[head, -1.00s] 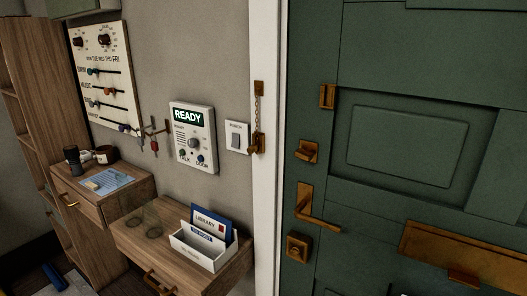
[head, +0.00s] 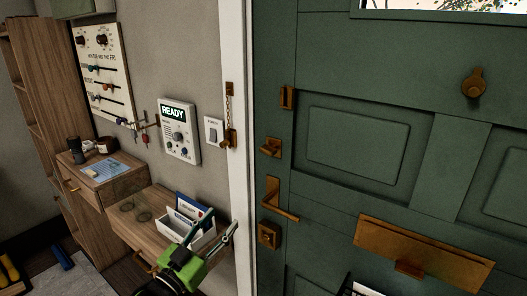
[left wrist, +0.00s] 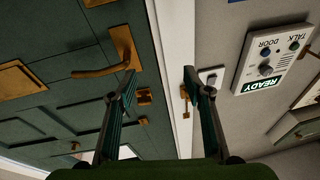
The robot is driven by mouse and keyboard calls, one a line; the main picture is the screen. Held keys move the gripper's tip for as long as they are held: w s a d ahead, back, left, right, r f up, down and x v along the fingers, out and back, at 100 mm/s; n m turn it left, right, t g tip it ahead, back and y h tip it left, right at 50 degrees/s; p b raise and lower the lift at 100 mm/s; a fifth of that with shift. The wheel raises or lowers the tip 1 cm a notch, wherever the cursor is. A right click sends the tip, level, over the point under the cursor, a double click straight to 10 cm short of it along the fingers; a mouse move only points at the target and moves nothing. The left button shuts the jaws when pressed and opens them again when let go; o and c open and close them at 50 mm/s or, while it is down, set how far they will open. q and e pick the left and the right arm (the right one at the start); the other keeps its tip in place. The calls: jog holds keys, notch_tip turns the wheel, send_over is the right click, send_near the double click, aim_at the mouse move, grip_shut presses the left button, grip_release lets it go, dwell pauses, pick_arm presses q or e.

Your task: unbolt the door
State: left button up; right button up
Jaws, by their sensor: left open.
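The green door (head: 440,140) fills the right of the head view and looks closed against its white frame (head: 236,120). A brass turn-piece bolt (head: 270,147) sits above the brass lever handle (head: 277,200), with a square brass lock (head: 269,235) below it. The bolt also shows in the left wrist view (left wrist: 144,97), beyond my fingers. A chain (head: 229,105) hangs on the frame, apart from the brass slot plate (head: 288,97) on the door. My left gripper (head: 222,218) is open and empty, below and left of the handle in the head view. My right gripper is out of view.
A wooden drawer shelf (head: 125,225) with a white letter box (head: 186,240) lies close behind my left gripper. A READY intercom panel (head: 180,135) and a light switch (head: 214,131) are on the wall. A brass letter plate (head: 425,255) projects from the door.

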aim_at(265, 154)
pick_arm(q)
jog(key=s+d+r+m+h, duration=0.1)
jog(key=s+d+r+h, duration=0.1)
jog(key=r, duration=0.4)
jog(key=s+d+r+m+h, duration=0.1)
jog(key=d+r+m+h, duration=0.1)
jog(key=r, duration=0.4)
jog(key=p+x, duration=0.3)
jog(key=x, duration=0.9)
jog(key=shift+s+r, duration=0.1)
jog(key=shift+w+d+r+p, duration=0.15)
jog(key=shift+w+d+p, duration=0.15)
jog(key=shift+w+d, duration=0.15)
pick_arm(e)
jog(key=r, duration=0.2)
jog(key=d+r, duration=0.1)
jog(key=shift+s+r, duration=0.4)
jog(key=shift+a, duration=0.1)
pick_arm(q)
jog(key=c, duration=0.3)
jog(key=shift+a, duration=0.1)
jog(key=c, duration=0.8)
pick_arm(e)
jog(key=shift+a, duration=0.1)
